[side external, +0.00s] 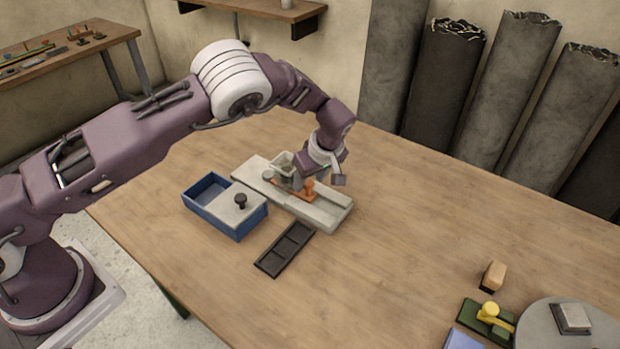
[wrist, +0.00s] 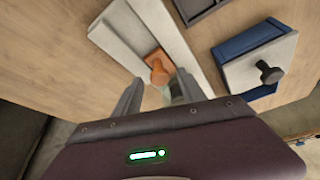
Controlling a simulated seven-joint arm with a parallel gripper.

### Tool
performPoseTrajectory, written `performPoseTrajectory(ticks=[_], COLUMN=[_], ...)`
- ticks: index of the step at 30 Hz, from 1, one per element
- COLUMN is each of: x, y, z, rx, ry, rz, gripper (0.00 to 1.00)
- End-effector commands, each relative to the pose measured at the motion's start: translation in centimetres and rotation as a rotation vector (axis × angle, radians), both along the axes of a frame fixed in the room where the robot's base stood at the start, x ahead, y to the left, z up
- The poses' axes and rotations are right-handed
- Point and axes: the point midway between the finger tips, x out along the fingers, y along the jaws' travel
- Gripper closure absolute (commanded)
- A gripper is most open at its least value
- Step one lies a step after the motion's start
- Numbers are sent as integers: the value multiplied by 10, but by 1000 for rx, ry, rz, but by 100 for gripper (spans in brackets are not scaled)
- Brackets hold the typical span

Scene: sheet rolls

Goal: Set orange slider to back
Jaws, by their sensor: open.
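The orange slider (side external: 308,187) has an upright knob and sits in the channel of a long pale grey track (side external: 331,209) on the table. The slider also shows in the wrist view (wrist: 158,68), just beyond my fingertips. My gripper (side external: 315,173) is low over the track, close to the slider. In the wrist view my two fingers (wrist: 160,88) stand apart with the slider's knob ahead of and between them. I cannot tell whether either finger touches it. My wrist hides part of the track in the side view.
A blue box (side external: 225,222) with a pale, knobbed lid (side external: 246,203) stands left of the track. A dark divided tray (side external: 285,249) lies in front. A wooden block (side external: 493,276), a yellow-handled green item (side external: 487,313) and a round grey plate (side external: 545,335) are at front right.

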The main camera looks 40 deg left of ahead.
Motion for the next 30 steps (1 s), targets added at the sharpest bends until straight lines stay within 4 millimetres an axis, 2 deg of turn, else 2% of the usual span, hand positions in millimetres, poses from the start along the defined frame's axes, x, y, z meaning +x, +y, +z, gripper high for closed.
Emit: performPoseTrajectory(ticks=[7, 14, 30], x=[0, 0, 0], y=[1, 1, 1], z=[-1, -1, -1], rx=[0, 0, 0], ry=[0, 0, 0], rz=[0, 0, 0], gripper=[54, 99, 100])
